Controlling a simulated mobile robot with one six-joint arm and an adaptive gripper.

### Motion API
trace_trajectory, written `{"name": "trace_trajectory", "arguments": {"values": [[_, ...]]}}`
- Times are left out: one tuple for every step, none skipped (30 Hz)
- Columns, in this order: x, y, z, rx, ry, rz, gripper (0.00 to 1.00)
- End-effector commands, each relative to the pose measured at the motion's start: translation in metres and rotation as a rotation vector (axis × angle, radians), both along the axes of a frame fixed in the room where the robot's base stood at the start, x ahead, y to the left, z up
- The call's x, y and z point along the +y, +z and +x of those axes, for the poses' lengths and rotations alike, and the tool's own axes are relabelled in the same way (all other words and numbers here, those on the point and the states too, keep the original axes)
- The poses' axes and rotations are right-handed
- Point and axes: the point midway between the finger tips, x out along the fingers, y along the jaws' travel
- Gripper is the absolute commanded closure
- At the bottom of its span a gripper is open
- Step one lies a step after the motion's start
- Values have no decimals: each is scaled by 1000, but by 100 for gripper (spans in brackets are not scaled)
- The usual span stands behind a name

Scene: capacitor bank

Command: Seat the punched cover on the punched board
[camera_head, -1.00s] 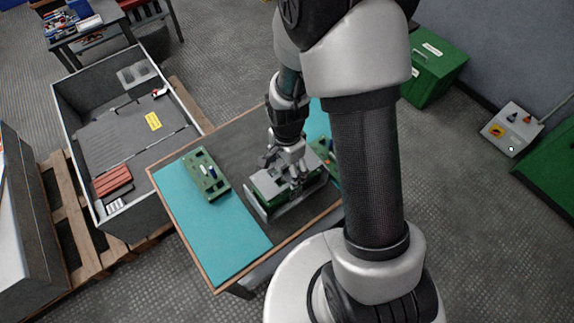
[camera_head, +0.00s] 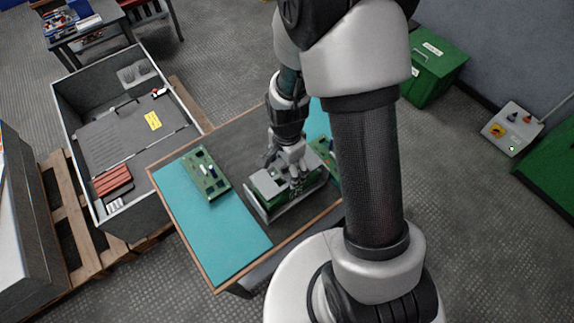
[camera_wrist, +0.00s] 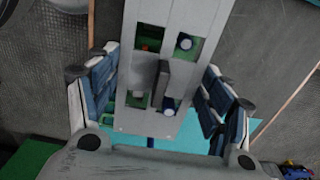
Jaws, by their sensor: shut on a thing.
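The punched cover is a light grey plate (camera_head: 268,179) with square openings and a dark upright fin; it also shows in the wrist view (camera_wrist: 189,72). My gripper (camera_head: 294,178) is shut on the cover, with one blue-and-black finger at each side of it in the wrist view (camera_wrist: 163,88). Beneath the cover is a green board (camera_head: 292,203) in a grey frame. Through the openings I see green surface, pale round parts and an orange part. The cover lies over the board; I cannot tell whether it touches all round.
A second green board (camera_head: 203,178) with small parts lies on the teal mat (camera_head: 212,232) at left. Another green item (camera_head: 325,150) is partly hidden behind my arm. A grey open crate (camera_head: 100,133) stands left of the bench. The front of the mat is clear.

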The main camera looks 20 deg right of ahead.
Motion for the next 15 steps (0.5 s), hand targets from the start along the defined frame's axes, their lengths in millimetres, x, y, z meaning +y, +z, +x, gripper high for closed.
{"name": "trace_trajectory", "arguments": {"values": [[0, -2, 0, 0, 0, 0, 56], [0, -2, 0, 0, 0, 0, 56], [0, -3, 0, 0, 0, 0, 56], [0, -4, 0, 0, 0, 0, 56], [0, -4, 0, 0, 0, 0, 56], [0, -5, 0, 0, 0, 0, 56], [0, -6, 0, 0, 0, 0, 56], [0, -6, 0, 0, 0, 0, 56], [0, -7, 0, -1, 0, 0, 56], [0, -8, 0, -1, 0, 0, 56], [0, -8, 0, -1, 0, 0, 56], [0, -9, 0, -1, 0, 0, 56], [0, -10, 0, -1, 0, 0, 56], [0, -10, 0, -1, 0, 0, 56], [0, -11, 0, -1, 0, 0, 56]]}}
